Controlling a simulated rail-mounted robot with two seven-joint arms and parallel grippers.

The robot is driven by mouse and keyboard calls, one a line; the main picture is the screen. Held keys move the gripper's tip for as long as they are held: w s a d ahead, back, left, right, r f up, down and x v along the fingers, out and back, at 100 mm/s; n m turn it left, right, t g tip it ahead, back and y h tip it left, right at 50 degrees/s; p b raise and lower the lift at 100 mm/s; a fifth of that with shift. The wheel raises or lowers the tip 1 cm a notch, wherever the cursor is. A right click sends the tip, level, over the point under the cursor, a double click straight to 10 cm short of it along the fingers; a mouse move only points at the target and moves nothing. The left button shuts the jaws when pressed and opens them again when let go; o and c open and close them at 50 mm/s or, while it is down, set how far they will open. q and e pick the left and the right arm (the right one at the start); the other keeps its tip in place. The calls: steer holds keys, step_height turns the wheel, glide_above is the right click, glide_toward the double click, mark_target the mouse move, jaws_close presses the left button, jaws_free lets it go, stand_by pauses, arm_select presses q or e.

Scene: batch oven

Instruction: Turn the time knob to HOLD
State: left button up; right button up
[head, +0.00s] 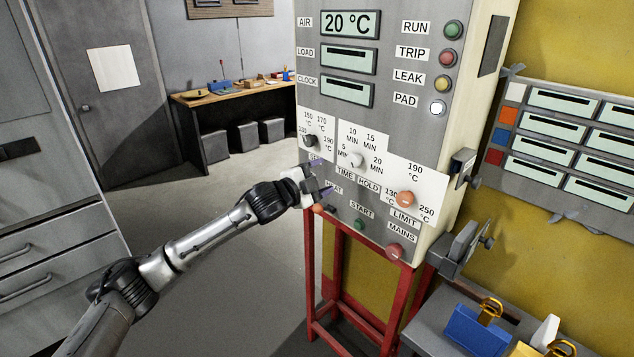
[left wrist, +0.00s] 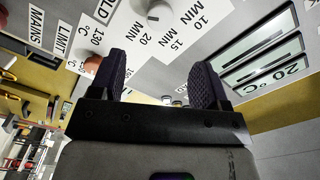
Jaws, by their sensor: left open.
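The time knob (head: 356,160) is a small pale round knob on the panel, inside a white dial marked 5, 10, 15 and 20 MIN. The TIME and HOLD labels (head: 368,184) sit just below it. Its pointer is too small to read. My left gripper (head: 320,178) is open and empty, below and left of the knob in the head view. In the left wrist view the knob (left wrist: 158,14) shows at the top, beyond the two spread fingers (left wrist: 158,76); they are apart from it. My right gripper is not in view.
A dark air-temperature knob (head: 310,141) is left of the time dial. The orange limit knob (head: 406,199) is to its right. START (head: 359,224) and MAINS (head: 394,251) buttons lie below. A red stand (head: 312,270) carries the panel. Open floor lies left of it.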

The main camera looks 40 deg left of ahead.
arm_select(q)
steer(key=shift+s, duration=0.55)
stand_by(0.4)
steer(key=s+d+f+n+g+y, duration=0.3)
steer(key=s+d+f+n+g, duration=0.5)
steer(key=s+d+f, duration=1.15)
steer(key=s+d+f+n+g+h, duration=0.1)
steer(key=s+d+f+g, duration=0.25)
steer(key=s+f, duration=0.65)
steer(key=s+d+f+n+g+h, duration=0.1)
steer(key=s+d+f+g+h, duration=0.2)
steer(key=s+f, duration=0.7)
step_height(320, 180, up, 22)
steer(key=s+y+p, duration=0.1)
steer(key=s+p, duration=0.1)
steer(key=p, duration=1.7)
steer(key=shift+s+d+r, duration=0.2)
steer(key=shift+d, duration=0.15)
